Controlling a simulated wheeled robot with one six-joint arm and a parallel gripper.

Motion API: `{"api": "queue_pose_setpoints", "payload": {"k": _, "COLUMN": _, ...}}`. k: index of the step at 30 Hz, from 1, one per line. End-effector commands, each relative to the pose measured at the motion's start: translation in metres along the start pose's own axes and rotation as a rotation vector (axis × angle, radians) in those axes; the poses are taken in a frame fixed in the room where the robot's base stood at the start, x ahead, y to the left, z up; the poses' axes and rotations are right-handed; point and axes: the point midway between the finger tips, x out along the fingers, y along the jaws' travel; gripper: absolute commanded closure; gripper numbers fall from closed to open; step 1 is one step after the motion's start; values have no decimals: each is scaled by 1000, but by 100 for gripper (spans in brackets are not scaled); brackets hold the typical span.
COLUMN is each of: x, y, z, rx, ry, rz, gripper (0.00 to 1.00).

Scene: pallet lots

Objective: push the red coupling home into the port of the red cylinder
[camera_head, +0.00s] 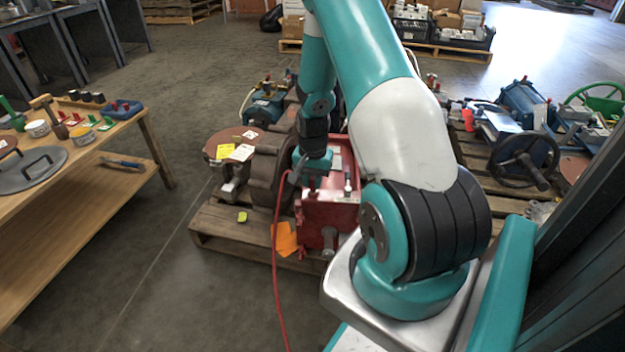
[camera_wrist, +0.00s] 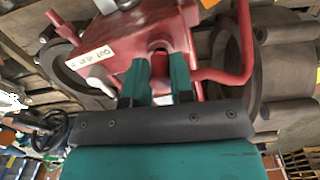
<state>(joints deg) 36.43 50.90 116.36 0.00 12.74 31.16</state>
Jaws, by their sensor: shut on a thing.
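My gripper (camera_wrist: 160,72) is shut on the red coupling (camera_wrist: 160,65), which shows as a small red piece between the two fingers in the wrist view. A red hose (camera_wrist: 242,40) curves off to the right beside the fingers; in the head view the red hose (camera_head: 276,265) hangs down to the floor. The red cylinder's body (camera_wrist: 118,50) is just beyond the fingertips, with a dark opening directly ahead of the coupling. In the head view the red body (camera_head: 328,214) stands on a pallet under my gripper (camera_head: 311,186). How deep the coupling sits is hidden by the fingers.
A rusty round flanged part (camera_head: 268,172) stands left of the red body, and an orange cloth (camera_head: 286,240) lies in front. A wooden workbench (camera_head: 120,128) is at the left. More machine parts, including a black handwheel (camera_head: 523,160), crowd pallets at the right.

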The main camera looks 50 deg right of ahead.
Motion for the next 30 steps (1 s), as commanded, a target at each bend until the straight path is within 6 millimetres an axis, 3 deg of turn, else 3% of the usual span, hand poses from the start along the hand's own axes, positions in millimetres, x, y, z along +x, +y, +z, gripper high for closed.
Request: {"api": "queue_pose_setpoints", "payload": {"k": 30, "x": 9, "y": 0, "z": 0, "rx": 0, "ry": 0, "rz": 0, "gripper": 100}}
